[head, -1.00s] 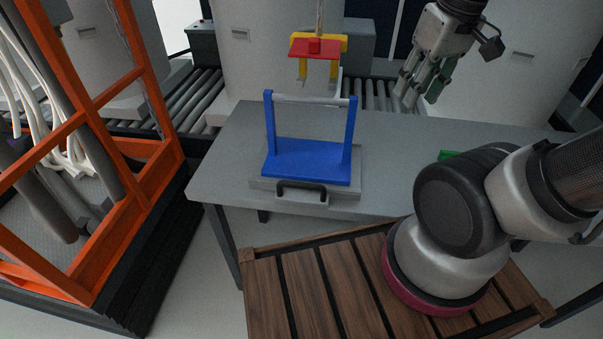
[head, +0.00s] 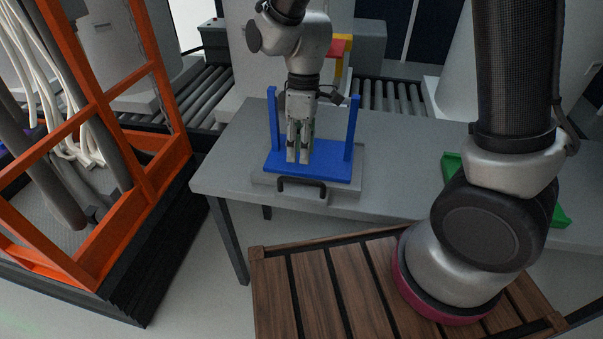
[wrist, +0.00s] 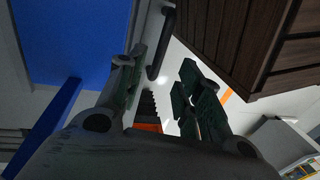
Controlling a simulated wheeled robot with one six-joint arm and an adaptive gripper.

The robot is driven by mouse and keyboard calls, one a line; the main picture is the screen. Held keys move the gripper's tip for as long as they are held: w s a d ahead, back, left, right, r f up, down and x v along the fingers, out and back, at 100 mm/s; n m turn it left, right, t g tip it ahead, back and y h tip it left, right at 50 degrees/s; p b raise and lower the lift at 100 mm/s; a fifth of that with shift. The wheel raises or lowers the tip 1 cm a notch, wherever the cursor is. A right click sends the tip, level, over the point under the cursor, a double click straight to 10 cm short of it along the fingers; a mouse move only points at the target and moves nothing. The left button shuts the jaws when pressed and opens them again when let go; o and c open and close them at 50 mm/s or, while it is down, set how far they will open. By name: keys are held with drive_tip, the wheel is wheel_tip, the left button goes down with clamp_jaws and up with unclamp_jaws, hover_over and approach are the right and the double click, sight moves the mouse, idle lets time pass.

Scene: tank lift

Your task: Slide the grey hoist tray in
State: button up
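The grey hoist tray (head: 345,190) lies on the grey table, with a black handle (head: 302,184) on its near side. A blue carrier (head: 335,168) with two uprights stands on it. My gripper (head: 298,158) points down in front of the carrier in the head view, its fingertips just above the handle. In the wrist view my gripper (wrist: 167,68) has its fingers apart and nothing between them. The dark handle (wrist: 160,42) shows past the fingertips, with the blue carrier (wrist: 75,35) at left. I cannot tell any contact. My arm hides part of the carrier's top bar.
The red and yellow hoist hook (head: 340,48) is partly hidden behind my arm. A green tray (head: 452,165) lies at right on the grey table (head: 400,140). An orange-framed cage (head: 165,165) stands at left, a roller conveyor (head: 205,95) behind. A slatted wooden platform (head: 345,285) is in front.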

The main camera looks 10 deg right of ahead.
drive_tip(key=f, duration=0.2)
drive_tip(key=s+f, duration=0.1)
drive_tip(key=f, duration=0.4)
drive_tip(key=shift+s+a+f, duration=0.1)
drive_tip(key=shift+s+a, duration=0.05)
drive_tip(key=shift+a, duration=0.1)
clamp_jaws()
